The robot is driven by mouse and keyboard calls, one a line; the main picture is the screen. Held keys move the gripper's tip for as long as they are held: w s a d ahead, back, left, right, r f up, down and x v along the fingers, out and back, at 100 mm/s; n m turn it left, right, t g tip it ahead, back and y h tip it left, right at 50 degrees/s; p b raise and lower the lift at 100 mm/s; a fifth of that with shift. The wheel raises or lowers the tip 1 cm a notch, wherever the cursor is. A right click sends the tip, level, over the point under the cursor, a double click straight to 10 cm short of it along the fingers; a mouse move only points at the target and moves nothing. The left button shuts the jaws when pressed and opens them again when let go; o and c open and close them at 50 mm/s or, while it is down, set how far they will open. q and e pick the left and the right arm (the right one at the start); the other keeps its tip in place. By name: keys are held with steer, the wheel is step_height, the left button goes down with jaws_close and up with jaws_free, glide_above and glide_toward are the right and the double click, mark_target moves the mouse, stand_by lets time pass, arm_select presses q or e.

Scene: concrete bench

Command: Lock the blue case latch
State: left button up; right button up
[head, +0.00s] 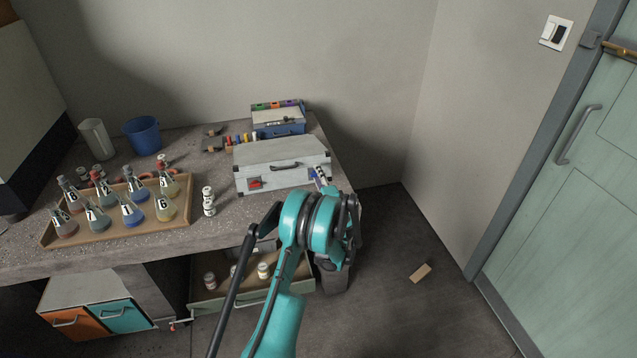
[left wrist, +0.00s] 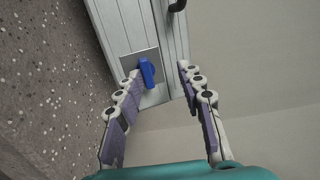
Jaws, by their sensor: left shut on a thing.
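The pale grey case (head: 275,160) lies shut on the bench, with a dark handle on its front. A red latch (head: 255,183) is at the left of its front face. The blue latch (left wrist: 147,73) sits on a grey plate near the case's right end, between the fingertips of my left gripper (left wrist: 158,76) in the left wrist view. The left gripper is shut on the blue latch, though a gap shows on the right finger's side. In the head view my teal left arm reaches the case's front right corner, where the fingers partly hide the latch. My right gripper is not in view.
A wooden tray (head: 98,233) of numbered flasks and small bottles (head: 208,194) stand left of the case. A blue box (head: 278,127) is behind it. An open drawer (head: 208,307) is below the bench front. Floor right of the bench is mostly clear.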

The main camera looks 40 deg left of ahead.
arm_select(q)
steer(key=shift+r, duration=0.1)
steer(key=v, duration=0.9)
stand_by(0.7)
stand_by(0.5)
steer(key=s+d+r+n+g+h, duration=0.2)
steer(key=s+d+r+n+h, duration=0.25)
steer(key=s+d+r, duration=0.45)
steer(key=s+d+n+g+h, duration=0.1)
steer(key=s+d+n+h, duration=0.2)
steer(key=s+d+h, duration=0.6)
steer(key=s+d, duration=0.9)
steer(key=s, duration=0.3)
steer(key=shift+s+f+g+h, duration=0.3)
steer(key=shift+s+g+h, duration=0.05)
steer(key=shift+s+g, duration=0.05)
steer(key=shift+d, duration=0.1)
